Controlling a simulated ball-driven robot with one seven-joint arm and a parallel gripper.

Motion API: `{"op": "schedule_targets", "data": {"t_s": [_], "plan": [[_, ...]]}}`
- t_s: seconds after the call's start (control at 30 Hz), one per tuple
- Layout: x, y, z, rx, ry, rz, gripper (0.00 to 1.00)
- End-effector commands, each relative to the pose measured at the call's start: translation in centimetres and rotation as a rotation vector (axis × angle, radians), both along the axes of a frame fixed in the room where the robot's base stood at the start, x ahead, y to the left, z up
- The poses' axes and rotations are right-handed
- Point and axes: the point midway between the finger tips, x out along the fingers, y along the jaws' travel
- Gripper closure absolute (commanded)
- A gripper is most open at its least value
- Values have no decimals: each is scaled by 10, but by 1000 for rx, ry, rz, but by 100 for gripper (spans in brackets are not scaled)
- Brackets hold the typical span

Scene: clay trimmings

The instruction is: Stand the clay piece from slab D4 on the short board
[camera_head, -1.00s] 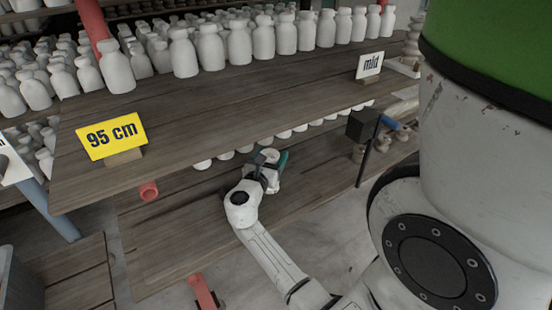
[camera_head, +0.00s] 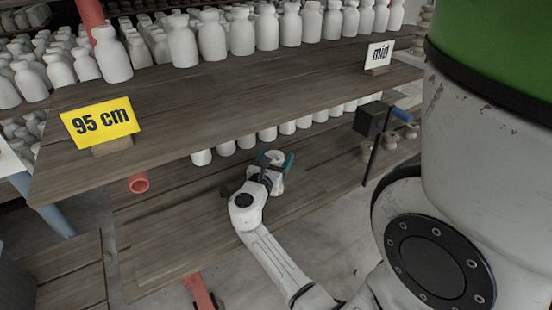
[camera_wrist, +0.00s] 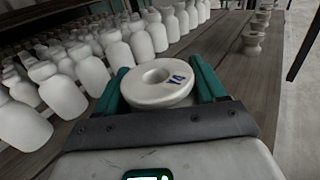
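A white, round clay piece (camera_wrist: 158,84) with a hollow in its top sits between the teal fingers of my gripper (camera_wrist: 162,86) in the wrist view. It bears a small blue mark that I cannot read surely. The fingers lie against its two sides, and its underside is hidden. In the head view my gripper (camera_head: 275,164) is over the lower wooden board (camera_head: 190,222), below the upper board. I cannot tell whether the piece touches wood. No board in view is marked short, and slab D4 cannot be made out.
The upper board (camera_head: 220,92) carries a yellow "95 cm" sign (camera_head: 101,121), a "mid" sign (camera_head: 380,54) and many white bottles. More bottles (camera_wrist: 90,72) stand left of my gripper. Small pots (camera_wrist: 253,42) stand farther along the board. A dark box on a post (camera_head: 372,118) is at right.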

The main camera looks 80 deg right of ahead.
Motion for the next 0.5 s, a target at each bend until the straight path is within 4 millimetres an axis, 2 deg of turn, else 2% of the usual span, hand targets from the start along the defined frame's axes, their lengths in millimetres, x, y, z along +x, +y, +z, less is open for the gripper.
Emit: {"op": "schedule_targets", "data": {"t_s": [0.03,0.23,0.5], "plan": [[0,0,0,0,0,0,25],[0,0,0,0,0,0,7],[0,0,3,0,-1,0,7]]}}
